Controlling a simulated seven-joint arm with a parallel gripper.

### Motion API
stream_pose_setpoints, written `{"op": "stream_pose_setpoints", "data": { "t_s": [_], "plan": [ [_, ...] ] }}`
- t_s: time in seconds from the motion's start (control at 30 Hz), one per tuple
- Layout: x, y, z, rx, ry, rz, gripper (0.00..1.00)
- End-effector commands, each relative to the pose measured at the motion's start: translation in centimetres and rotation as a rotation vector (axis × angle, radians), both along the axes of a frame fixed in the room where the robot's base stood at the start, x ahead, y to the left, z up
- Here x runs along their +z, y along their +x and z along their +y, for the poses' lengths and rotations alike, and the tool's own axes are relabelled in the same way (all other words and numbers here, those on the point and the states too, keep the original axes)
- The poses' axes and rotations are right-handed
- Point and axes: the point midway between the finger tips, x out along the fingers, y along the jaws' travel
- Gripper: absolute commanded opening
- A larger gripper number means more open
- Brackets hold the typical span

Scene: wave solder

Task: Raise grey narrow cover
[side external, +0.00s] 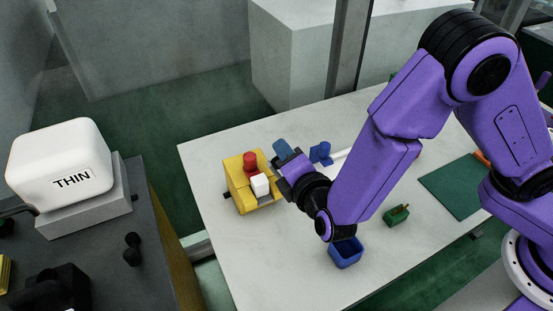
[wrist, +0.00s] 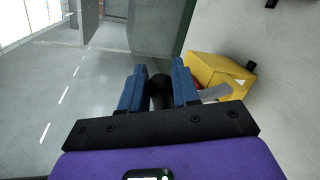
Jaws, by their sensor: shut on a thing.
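The grey narrow cover (wrist: 215,92) shows in the wrist view as a pale strip between the yellow box (wrist: 222,72) and my right-hand finger. My gripper (wrist: 159,70) has blue fingers, closed on a dark rounded piece (wrist: 160,93) between them. Whether that piece belongs to the cover is hidden by the fingers. In the side view my gripper (side external: 282,152) is at the right of the yellow box (side external: 238,190), above the table. The box carries a red knob (side external: 250,162) and a white block (side external: 260,184). I cannot make out the cover clearly there.
The pale table (side external: 300,285) holds a blue open bin (side external: 346,252), a small green part (side external: 396,214), blue pieces (side external: 320,153) and a green mat (side external: 458,187). A white THIN container (side external: 62,160) stands on a separate bench at left. The table's front is clear.

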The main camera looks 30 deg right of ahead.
Motion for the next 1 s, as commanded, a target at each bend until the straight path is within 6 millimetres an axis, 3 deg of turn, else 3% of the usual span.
{"op": "stream_pose_setpoints", "data": {
  "t_s": [0.4, 1.0],
  "plan": [
    [-0.2, -0.1, -1.8, 0.003, 0.207, 0.0, 0.0],
    [-0.3, -0.1, -2.1, 0.004, 0.241, 0.0, 0.0]
  ]
}}
